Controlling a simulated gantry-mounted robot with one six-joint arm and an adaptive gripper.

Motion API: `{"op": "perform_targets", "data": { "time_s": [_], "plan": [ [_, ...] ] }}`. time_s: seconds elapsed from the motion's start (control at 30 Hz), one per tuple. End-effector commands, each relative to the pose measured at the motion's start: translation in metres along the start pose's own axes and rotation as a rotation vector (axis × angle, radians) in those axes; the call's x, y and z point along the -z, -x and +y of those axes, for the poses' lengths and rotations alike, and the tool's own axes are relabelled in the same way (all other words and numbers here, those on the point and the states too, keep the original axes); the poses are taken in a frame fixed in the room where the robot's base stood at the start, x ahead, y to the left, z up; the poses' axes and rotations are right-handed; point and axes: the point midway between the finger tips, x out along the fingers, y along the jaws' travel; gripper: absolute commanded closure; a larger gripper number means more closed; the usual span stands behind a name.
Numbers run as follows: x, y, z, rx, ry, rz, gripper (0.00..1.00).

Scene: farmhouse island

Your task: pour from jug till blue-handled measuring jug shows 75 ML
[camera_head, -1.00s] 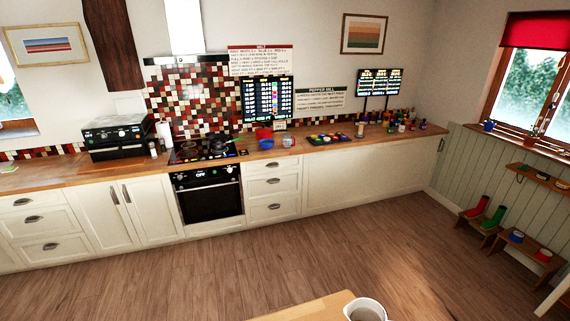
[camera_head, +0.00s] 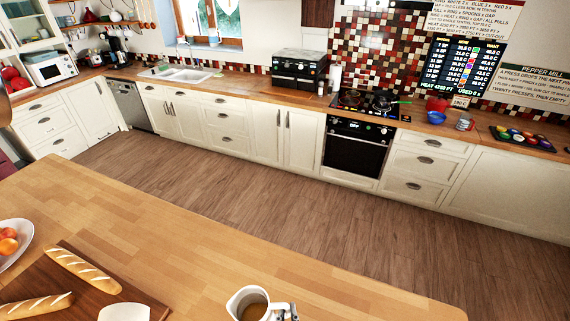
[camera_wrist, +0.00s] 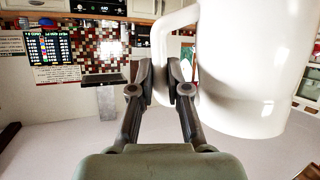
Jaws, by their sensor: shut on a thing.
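A white jug (camera_head: 234,300) shows at the bottom of the head view, with brown liquid (camera_head: 252,312) inside. My gripper (camera_head: 286,311) is at its right side. In the wrist view the white jug (camera_wrist: 255,75) fills the upper right, and my gripper (camera_wrist: 163,85) is shut on its handle (camera_wrist: 160,45). The jug looks roughly upright. I cannot make out a blue-handled measuring jug in either view, so its reading cannot be told.
The wooden island top (camera_head: 170,235) is below, with a board (camera_head: 75,285) of bread loaves and a fruit bowl (camera_head: 22,242) at left. A white item (camera_head: 125,312) is cut off at the bottom edge. The far counter holds a hob (camera_head: 365,101), a red bowl (camera_head: 437,105) and a colourful tray (camera_head: 522,138).

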Motion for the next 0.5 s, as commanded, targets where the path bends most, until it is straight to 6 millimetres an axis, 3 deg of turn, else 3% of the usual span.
{"op": "perform_targets", "data": {
  "time_s": [0.03,0.13,0.5],
  "plan": [
    [0.002,0.001,-0.012,0.023,0.009,0.006,1.00],
    [0.001,0.003,-0.023,0.045,0.018,0.007,1.00],
    [0.001,0.003,-0.024,0.047,0.018,0.008,1.00]
  ]
}}
